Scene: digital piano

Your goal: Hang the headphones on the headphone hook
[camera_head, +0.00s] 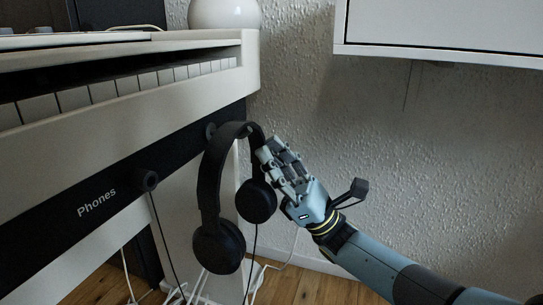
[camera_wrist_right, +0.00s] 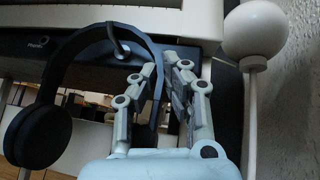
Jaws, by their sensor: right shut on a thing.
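The black headphones (camera_head: 208,180) hang upright, headband on top and ear cups below, beside the right end of the piano's dark front panel. In the right wrist view the headband (camera_wrist_right: 66,55) arches around the headphone hook (camera_wrist_right: 119,42), a small grey post on the panel. In the head view a round dark end of the hook (camera_head: 211,131) shows just left of the headband top. I cannot tell whether the band rests on it. My right gripper (camera_head: 267,152) is shut on the right side of the headband; its fingers also show in the wrist view (camera_wrist_right: 163,72). My left gripper is out of view.
The white piano (camera_head: 250,65) overhangs the panel. A plug (camera_head: 146,180) with a hanging cable sticks out by the "Phones" label. A white cabinet (camera_head: 440,30) is on the wall at upper right. Loose cables lie near the wooden floor (camera_head: 300,290).

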